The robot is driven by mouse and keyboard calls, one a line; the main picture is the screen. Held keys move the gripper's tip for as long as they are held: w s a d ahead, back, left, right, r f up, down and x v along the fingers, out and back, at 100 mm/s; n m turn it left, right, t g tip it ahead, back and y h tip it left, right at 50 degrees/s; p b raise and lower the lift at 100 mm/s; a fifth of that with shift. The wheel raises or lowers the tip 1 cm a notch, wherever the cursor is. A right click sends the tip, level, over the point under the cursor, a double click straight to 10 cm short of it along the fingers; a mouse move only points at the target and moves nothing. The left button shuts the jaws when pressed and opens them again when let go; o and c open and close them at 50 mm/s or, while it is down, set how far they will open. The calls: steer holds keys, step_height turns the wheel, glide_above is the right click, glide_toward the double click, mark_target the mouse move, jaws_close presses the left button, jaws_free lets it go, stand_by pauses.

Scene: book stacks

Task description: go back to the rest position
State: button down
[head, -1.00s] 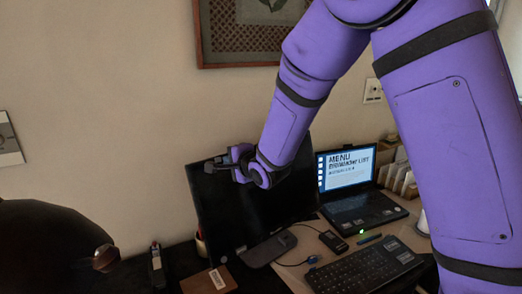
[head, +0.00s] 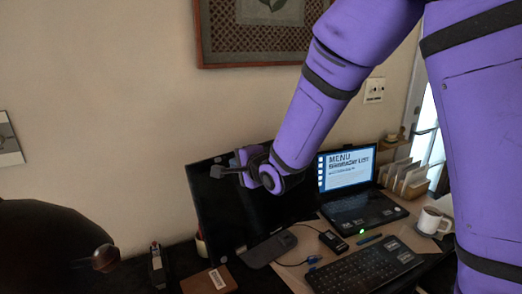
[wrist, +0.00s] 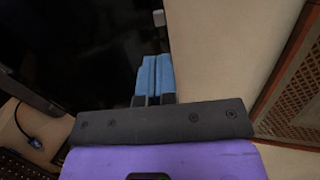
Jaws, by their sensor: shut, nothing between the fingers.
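My gripper (head: 222,172) is at the end of my purple arm, in front of the upper part of the dark monitor (head: 212,215) in the head view. In the wrist view my gripper (wrist: 155,75) shows its two blue fingers side by side, closed together with nothing between them. The monitor's dark screen (wrist: 75,50) fills the left of the wrist view. My arm hides part of the monitor's upper right.
A card holder (head: 408,180) stands at the back right. A framed picture (head: 262,30) hangs on the wall.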

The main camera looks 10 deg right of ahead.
steer(key=s+d+r+n+g+h, duration=0.25)
steer(key=s+d+r, duration=0.25)
steer(key=d, duration=0.3)
steer(key=s+d+r+n+g+h, duration=0.1)
steer(key=s+d+r+n+h, duration=0.2)
steer(key=s+d, duration=0.4)
steer(key=s+d+r+n+g, duration=0.1)
steer(key=s+d+n, duration=0.1)
steer(key=s, duration=0.5)
steer(key=s+d+r+n+g+h, duration=0.1)
steer(key=s+d+n+g, duration=0.1)
steer(key=s+d, duration=0.2)
steer(key=s+d+r+n+g, duration=0.1)
steer(key=s+d+n, duration=0.2)
steer(key=s, duration=0.7)
steer(key=shift+d+r+g, duration=0.2)
steer(key=shift+r+g, duration=0.15)
steer(key=shift+r, duration=0.05)
